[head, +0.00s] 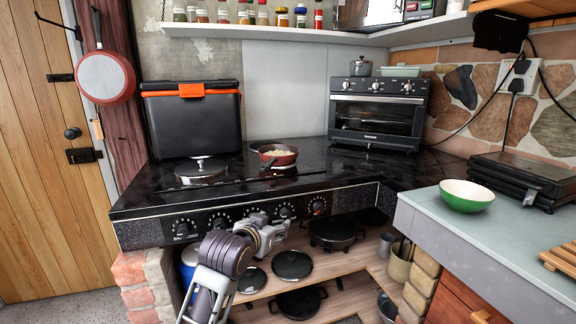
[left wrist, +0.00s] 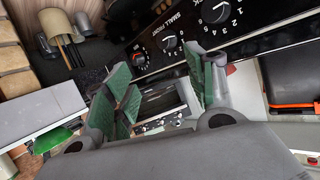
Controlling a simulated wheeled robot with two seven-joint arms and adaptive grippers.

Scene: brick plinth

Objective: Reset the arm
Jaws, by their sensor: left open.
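My left arm (head: 225,255) reaches up from the bottom middle of the head view. Its gripper (head: 268,230) is in front of the black stove's knob panel (head: 205,228). In the left wrist view, the gripper (left wrist: 165,88) shows two green-padded fingers spread apart with nothing between them. The knob panel (left wrist: 190,38) shows beyond the fingers in that view. Whether the gripper touches the panel, I cannot tell. My right gripper is in neither view.
A red pan (head: 278,157) with pale food and a lid (head: 201,169) sit on the stove. Behind are a black cool box (head: 192,122) and a toaster oven (head: 376,115). A green bowl (head: 466,196) stands on the right counter. Pans (head: 292,265) fill the shelf below.

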